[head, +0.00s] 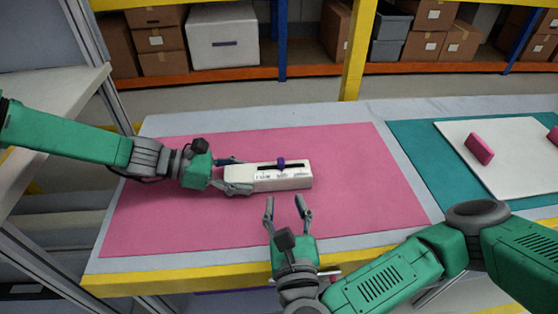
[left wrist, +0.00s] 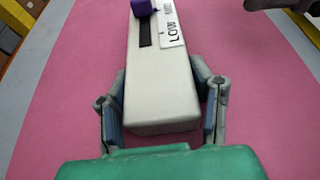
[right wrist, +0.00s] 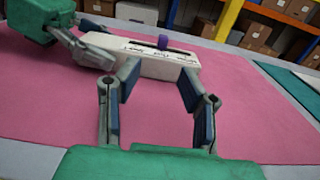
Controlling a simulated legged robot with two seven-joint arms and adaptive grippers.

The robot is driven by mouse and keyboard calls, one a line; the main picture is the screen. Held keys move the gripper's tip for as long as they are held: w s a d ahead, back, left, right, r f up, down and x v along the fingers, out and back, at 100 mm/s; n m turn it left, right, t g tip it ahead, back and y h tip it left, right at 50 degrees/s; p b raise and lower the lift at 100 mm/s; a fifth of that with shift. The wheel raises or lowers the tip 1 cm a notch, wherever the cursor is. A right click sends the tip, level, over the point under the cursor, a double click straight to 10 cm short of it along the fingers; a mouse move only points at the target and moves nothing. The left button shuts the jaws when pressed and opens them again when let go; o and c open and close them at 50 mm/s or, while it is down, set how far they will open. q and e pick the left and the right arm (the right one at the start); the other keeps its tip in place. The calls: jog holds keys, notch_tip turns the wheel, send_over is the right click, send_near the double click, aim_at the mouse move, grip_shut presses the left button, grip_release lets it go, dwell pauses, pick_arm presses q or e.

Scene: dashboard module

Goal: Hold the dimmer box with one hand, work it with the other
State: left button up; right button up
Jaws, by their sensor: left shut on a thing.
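The white dimmer box (head: 297,182) lies on the pink mat (head: 350,215), with a dark slot and a purple slider knob (head: 281,163) near the middle of the slot. The word LOW shows on its label in the left wrist view (left wrist: 172,36), nearest my left gripper. My left gripper (head: 232,176) is shut on the box's left end, one finger on each side, also seen in the left wrist view (left wrist: 163,110). My right gripper (head: 287,203) is open and empty, in front of the box and apart from it. The right wrist view shows the box (right wrist: 150,66) beyond its open fingers (right wrist: 157,105).
On the right, a teal mat (head: 410,157) bears a white board (head: 505,178) with pink blocks (head: 479,149) on it. The table's yellow front edge (head: 130,281) runs below. Shelves with cardboard boxes (head: 160,40) stand behind. The pink mat around the box is clear.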

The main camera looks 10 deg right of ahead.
aim_at(279, 166)
jog(key=w, duration=1.1)
jog(key=shift+w, duration=0.4)
